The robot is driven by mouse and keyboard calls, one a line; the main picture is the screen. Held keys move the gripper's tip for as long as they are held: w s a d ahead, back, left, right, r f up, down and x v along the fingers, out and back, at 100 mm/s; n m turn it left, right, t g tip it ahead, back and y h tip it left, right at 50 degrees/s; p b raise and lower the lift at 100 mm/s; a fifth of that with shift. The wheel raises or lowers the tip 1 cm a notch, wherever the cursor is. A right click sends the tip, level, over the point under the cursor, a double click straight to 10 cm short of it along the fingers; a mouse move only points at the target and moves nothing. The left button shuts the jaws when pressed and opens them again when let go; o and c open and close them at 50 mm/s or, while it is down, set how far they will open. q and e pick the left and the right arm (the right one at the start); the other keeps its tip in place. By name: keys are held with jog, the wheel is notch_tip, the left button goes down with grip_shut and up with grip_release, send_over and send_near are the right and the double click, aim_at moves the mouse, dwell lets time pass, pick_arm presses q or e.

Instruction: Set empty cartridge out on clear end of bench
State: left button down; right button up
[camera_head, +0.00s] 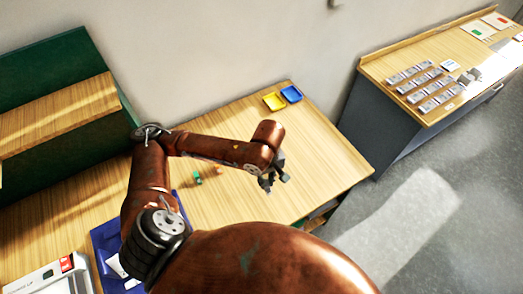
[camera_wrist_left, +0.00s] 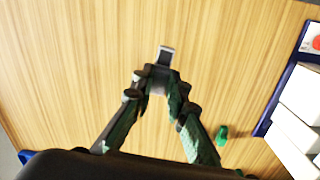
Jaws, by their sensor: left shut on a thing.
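My left gripper (camera_head: 270,180) hangs over the right part of the wooden bench (camera_head: 320,165). In the left wrist view its two fingers (camera_wrist_left: 157,88) are closed together on a small grey cartridge (camera_wrist_left: 166,52). The cartridge sticks out past the fingertips, with a pale end. The fingers hide part of it, and I cannot tell from here whether it is empty. I cannot tell whether it touches the bench top. Bare wood surrounds it in the left wrist view. My right gripper is not in view.
A small green object (camera_head: 197,178) stands on the bench. A blue tray (camera_head: 103,238) with white items lies at lower left. Another bench (camera_head: 375,70) holds rows of grey pieces. The bench's right end is clear.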

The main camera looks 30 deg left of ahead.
pick_arm(q)
jog(key=shift+w+a+f+n+b, duration=0.5)
jog(key=shift+w+a+n+b, duration=0.15)
jog(key=shift+n, duration=0.35)
jog(key=w+a+f, duration=0.1)
jog(key=w+f, duration=0.1)
jog(key=w, duration=0.1)
jog(key=w+a+f, duration=0.1)
jog(key=w+f, duration=0.2)
jog(key=w+a+f, duration=0.1)
jog(key=w+f, duration=0.1)
jog(key=w, duration=0.1)
jog(key=shift+w+a+f, duration=0.15)
jog(key=shift+w+a, duration=0.1)
jog(key=shift+a, duration=0.05)
jog(key=shift+w+a+f, duration=0.1)
jog(key=shift+w+f, duration=0.15)
jog(key=shift+f, duration=0.05)
notch_tip(320, 180, down, 4)
jog(key=shift+w+a+r, duration=0.1)
jog(key=shift+w+r, duration=0.05)
jog(key=shift+r, duration=0.1)
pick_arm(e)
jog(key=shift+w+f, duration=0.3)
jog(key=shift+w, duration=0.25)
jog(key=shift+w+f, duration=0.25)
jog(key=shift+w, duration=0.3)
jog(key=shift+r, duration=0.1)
